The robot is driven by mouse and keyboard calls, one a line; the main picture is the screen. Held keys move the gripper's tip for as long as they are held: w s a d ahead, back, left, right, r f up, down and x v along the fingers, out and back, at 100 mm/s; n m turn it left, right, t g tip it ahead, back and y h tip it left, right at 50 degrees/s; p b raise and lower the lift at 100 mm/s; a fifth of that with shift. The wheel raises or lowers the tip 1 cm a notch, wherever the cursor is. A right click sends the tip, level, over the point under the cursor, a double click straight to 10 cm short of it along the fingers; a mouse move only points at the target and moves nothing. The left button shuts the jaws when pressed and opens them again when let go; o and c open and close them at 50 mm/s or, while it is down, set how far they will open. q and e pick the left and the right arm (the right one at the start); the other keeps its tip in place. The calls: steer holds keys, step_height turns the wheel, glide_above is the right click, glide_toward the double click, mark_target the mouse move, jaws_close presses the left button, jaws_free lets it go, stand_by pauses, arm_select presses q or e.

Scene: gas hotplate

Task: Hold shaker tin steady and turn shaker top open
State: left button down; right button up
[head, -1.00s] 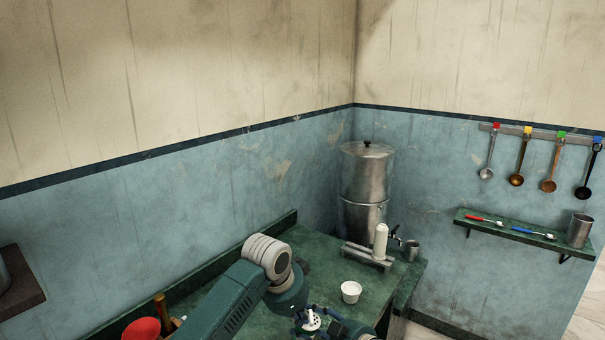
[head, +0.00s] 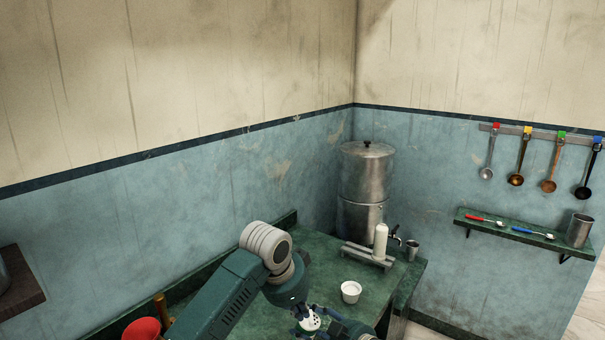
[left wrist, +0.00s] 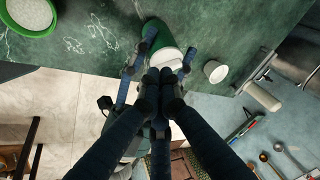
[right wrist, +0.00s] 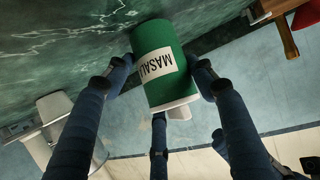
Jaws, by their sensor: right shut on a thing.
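A green tin labelled MASALA (right wrist: 153,62) with a white top (right wrist: 181,108) is between the fingers of my right gripper (right wrist: 160,85), which is shut on its sides. In the head view the white shaker top (head: 310,321) with dark spots shows at the bottom edge, between my arms. In the left wrist view the tin's green side (left wrist: 150,32) and white top (left wrist: 164,60) lie just beyond my left gripper (left wrist: 158,78). The left fingertips are drawn together close to the top. I cannot tell whether they touch it.
A white cup (head: 351,291) stands on the green counter (head: 322,245). A red container (head: 142,329) is at lower left. A bowl of white grains (left wrist: 30,15) shows too.

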mark_target(303, 325)
arm_select(q)
steer(key=shift+s+d+r, duration=0.15)
steer(key=shift+d+r, duration=0.05)
steer(key=shift+r, duration=0.5)
steer(key=shift+s+d+r, duration=0.1)
steer(key=shift+d+r, duration=0.05)
steer(key=shift+r, duration=0.5)
steer(key=shift+w+a+f, duration=0.35)
steer(key=shift+a+f, duration=0.05)
steer(key=shift+f, duration=0.5)
steer(key=shift+w+a+f, duration=0.35)
steer(key=shift+a+f, duration=0.05)
steer(key=shift+f, duration=0.5)
steer(key=shift+w+a+f, duration=0.35)
steer(key=shift+a+f, duration=0.05)
steer(key=shift+f, duration=0.5)
steer(key=shift+w+d+f, duration=0.1)
steer(key=shift+w+d, duration=0.05)
steer(key=shift+d, duration=0.5)
steer(key=shift+s+d+f, duration=0.15)
steer(key=shift+s+d, duration=0.05)
steer(key=shift+s, duration=0.35)
steer(key=shift+s+a, duration=0.1)
steer(key=shift+a, duration=0.05)
